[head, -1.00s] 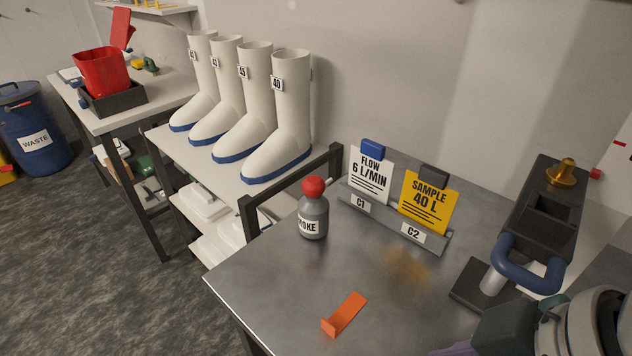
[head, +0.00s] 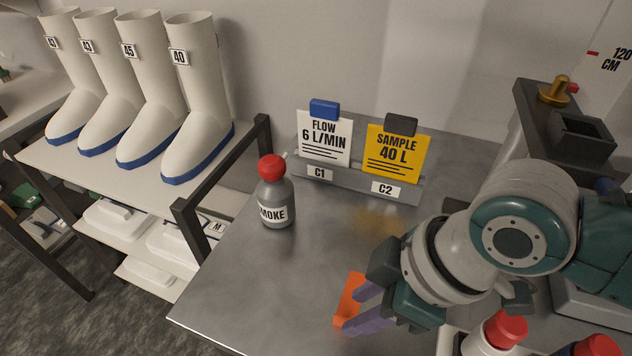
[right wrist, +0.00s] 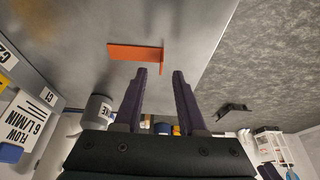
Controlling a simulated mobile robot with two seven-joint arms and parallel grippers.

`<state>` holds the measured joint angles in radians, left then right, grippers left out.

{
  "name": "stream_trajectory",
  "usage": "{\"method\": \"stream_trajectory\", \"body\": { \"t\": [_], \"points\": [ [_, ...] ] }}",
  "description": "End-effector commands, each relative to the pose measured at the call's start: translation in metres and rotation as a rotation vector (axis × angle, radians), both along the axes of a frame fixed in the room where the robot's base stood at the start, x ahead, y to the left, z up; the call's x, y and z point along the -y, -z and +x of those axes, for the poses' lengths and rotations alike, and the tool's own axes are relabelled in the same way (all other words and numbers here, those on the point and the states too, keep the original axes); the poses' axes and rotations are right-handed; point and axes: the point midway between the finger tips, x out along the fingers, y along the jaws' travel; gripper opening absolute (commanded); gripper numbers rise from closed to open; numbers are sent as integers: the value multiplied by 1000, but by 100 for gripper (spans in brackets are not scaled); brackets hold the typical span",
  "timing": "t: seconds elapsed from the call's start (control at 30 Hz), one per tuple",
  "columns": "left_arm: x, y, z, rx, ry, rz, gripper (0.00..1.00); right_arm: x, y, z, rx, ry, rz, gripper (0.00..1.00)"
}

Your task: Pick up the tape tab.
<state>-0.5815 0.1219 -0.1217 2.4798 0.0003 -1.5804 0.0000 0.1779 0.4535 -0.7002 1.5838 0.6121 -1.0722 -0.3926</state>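The orange tape tab (head: 347,294) lies on the grey metal bench top near its front edge. It is a flat strip with a short upturned flange at one end, and my fingers partly hide it in the head view. My right gripper (head: 351,312) is at the tab with its purple fingers apart. In the right wrist view the tab (right wrist: 133,52) lies just beyond the open fingertips (right wrist: 160,73), its flange in line with the gap. I cannot tell whether the fingers touch it. My left gripper is not in view.
A grey smoke bottle (head: 276,200) with a red cap stands left of the tab. A card rail (head: 350,183) holds a white flow card and a yellow sample card behind. Red-capped bottles (head: 497,333) are at the lower right. The bench between bottle and tab is clear.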

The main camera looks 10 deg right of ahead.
Motion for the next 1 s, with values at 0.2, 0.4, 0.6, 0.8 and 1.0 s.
{"method": "stream_trajectory", "body": {
  "t": [0.2, 0.4, 0.6, 0.8, 1.0],
  "points": [
    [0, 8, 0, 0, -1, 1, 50, -9, 31, 4, 0, 1, 0, 40],
    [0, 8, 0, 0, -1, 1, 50, -11, 36, 5, 0, -1, 0, 40],
    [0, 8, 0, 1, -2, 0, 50, -10, 36, 5, 0, 0, 0, 31],
    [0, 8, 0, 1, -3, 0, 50, -10, 36, 5, 0, 0, 0, 8],
    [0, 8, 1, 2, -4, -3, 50, -10, 36, 5, 0, 0, 0, 0]
  ]
}}
